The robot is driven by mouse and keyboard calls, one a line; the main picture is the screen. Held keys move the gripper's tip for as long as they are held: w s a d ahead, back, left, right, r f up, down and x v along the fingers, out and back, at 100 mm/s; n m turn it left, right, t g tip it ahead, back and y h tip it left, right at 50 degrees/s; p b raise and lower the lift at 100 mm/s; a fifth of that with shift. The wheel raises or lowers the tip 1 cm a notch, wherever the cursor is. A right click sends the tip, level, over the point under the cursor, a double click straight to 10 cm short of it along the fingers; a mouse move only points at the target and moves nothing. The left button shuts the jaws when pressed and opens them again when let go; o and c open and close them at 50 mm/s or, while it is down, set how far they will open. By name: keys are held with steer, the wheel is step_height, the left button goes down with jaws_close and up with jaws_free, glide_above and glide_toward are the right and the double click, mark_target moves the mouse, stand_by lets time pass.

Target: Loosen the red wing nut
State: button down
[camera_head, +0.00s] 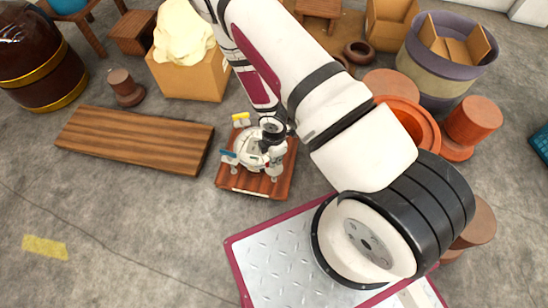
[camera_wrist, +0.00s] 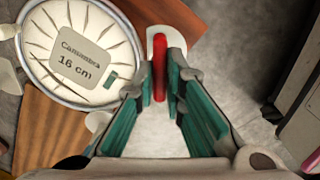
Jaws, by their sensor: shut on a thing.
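A drum head with a pale round skin and a "16 cm" label (camera_wrist: 78,52) fills the upper left of the wrist view. In the head view it (camera_head: 252,147) sits on a reddish-brown wooden board (camera_head: 226,181). The red wing nut (camera_wrist: 159,68) stands beside the drum's rim, upright in the wrist view, in front of a pale rounded bracket. My gripper (camera_wrist: 162,80) has its teal-padded fingers on both sides of the red wing nut, shut on it. In the head view my gripper (camera_head: 275,160) is over the board's right side, and the red wing nut is mostly hidden.
A yellow wing nut (camera_head: 241,118) and a blue one (camera_head: 229,157) stand around the drum. A long wooden plank (camera_head: 130,138) lies to the left, a cardboard box (camera_head: 190,82) behind. A metal plate with a red edge (camera_head: 285,265) is in front. Clay pots (camera_head: 472,120) stand right.

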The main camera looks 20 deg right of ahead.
steer(key=c, duration=1.7)
jaws_free()
steer(key=shift+o, duration=0.2)
step_height(320, 180, up, 12)
